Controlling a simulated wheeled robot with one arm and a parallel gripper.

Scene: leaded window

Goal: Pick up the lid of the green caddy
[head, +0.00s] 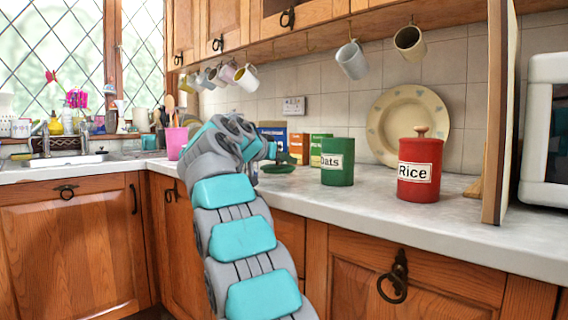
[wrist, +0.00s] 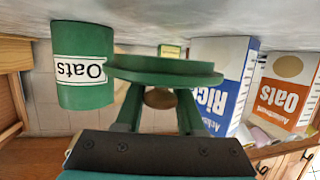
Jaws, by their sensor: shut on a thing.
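The green caddy (head: 338,172), labelled Oats, stands upright on the counter without a lid on it. It also shows in the wrist view (wrist: 85,95), where the scene is upside down. Its round green lid (head: 279,169) is to the left of the caddy in the head view. My gripper (head: 272,155) is at the lid, with its fingers either side of the lid's brown knob (wrist: 160,98) in the wrist view, shut on it. The lid's disc (wrist: 165,70) is close to the counter; I cannot tell whether it touches.
A red Rice caddy (head: 419,172) with its lid on stands to the right, before a leaning plate (head: 408,100). Blue rice (wrist: 215,75) and orange oats (wrist: 282,90) boxes stand near the lid. A pink cup (head: 176,143) is left of my arm. Mugs (head: 352,60) hang above.

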